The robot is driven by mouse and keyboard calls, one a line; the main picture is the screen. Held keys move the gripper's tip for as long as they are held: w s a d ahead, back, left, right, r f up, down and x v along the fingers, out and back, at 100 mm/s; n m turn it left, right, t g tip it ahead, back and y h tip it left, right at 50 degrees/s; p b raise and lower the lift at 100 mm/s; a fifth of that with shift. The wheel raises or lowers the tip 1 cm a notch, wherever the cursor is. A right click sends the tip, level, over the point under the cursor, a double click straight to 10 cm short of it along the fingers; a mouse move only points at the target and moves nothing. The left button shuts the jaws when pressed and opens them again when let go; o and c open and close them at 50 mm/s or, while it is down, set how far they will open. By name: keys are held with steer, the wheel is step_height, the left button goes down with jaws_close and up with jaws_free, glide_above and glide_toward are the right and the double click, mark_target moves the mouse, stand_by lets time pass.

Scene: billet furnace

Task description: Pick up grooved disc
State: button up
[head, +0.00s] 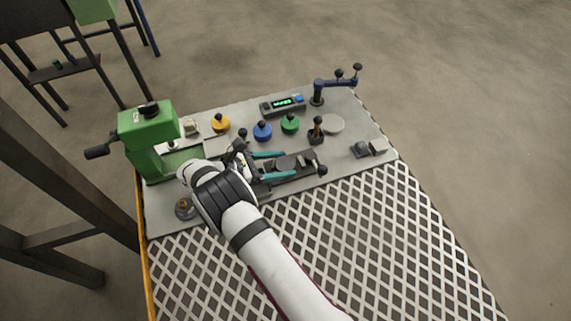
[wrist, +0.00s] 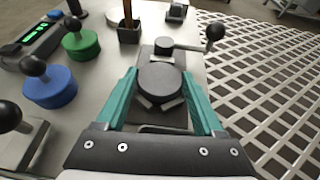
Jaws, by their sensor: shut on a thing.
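The grooved disc (wrist: 160,80) is a dark grey round piece with a flat top; its groove cannot be made out. In the head view the disc (head: 286,163) lies between the teal fingers. My gripper (wrist: 160,78) has one teal finger on each side of the disc and is shut on it. My gripper (head: 281,164) reaches in from the left in the head view. Whether the disc is clear of the blocks cannot be told.
A black ball-ended lever (wrist: 214,32) stands beyond the disc. Blue (head: 262,131), green (head: 290,123) and yellow (head: 221,123) knobbed pieces stand behind. A green press (head: 150,140) is at left. White lattice (head: 320,240) covers the front. A pale round plate (head: 333,123) lies right.

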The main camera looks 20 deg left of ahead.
jaws_close()
steer(key=shift+r, duration=0.15)
